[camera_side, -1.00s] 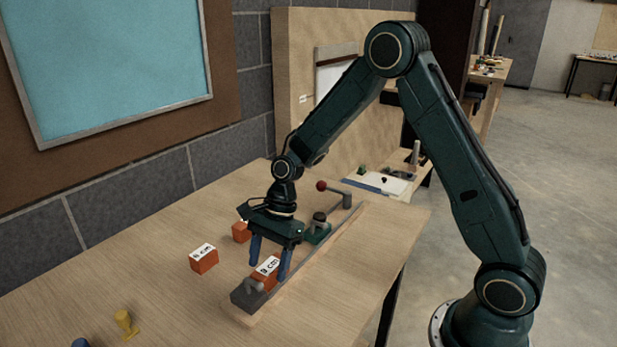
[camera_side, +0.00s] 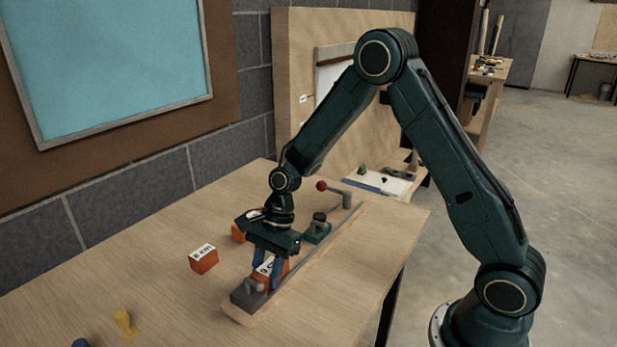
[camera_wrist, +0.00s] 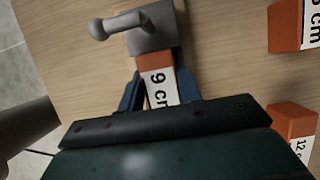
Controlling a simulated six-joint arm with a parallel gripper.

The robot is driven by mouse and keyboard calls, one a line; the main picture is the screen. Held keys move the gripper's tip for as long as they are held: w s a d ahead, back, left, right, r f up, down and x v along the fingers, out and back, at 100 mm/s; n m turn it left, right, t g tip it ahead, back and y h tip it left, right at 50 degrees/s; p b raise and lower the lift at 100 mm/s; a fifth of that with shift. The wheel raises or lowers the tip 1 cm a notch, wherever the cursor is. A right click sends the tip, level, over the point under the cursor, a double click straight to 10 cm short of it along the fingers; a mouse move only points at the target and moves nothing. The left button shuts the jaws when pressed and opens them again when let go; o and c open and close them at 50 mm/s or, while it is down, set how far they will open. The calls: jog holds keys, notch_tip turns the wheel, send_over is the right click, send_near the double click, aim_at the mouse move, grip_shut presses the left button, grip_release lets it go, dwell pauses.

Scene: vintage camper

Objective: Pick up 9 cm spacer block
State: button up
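The 9 cm spacer block (camera_side: 268,268), orange with a white label, sits on the narrow rail near its front end, beside the grey end stop. In the wrist view, the block (camera_wrist: 158,83) lies lengthwise below the grey end piece. My gripper (camera_side: 266,283) is lowered over it, with one blue finger on each side. In the wrist view, my gripper's fingers (camera_wrist: 157,85) lie against both long sides of the block and look shut on it. The fingers hide part of the block.
Another orange labelled block (camera_side: 204,259) stands left of the rail, and a further orange block (camera_side: 238,233) is partly behind my gripper. A green clamp (camera_side: 317,232) and a red-knobbed lever (camera_side: 322,187) are farther back.

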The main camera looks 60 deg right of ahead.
aim_at(266, 269)
jog(key=shift+c, duration=0.4)
jog(key=shift+r, duration=0.2)
jog(key=shift+r, duration=0.25)
notch_tip(266, 269, up, 19)
jog(key=shift+r, duration=0.1)
dwell(0.7)
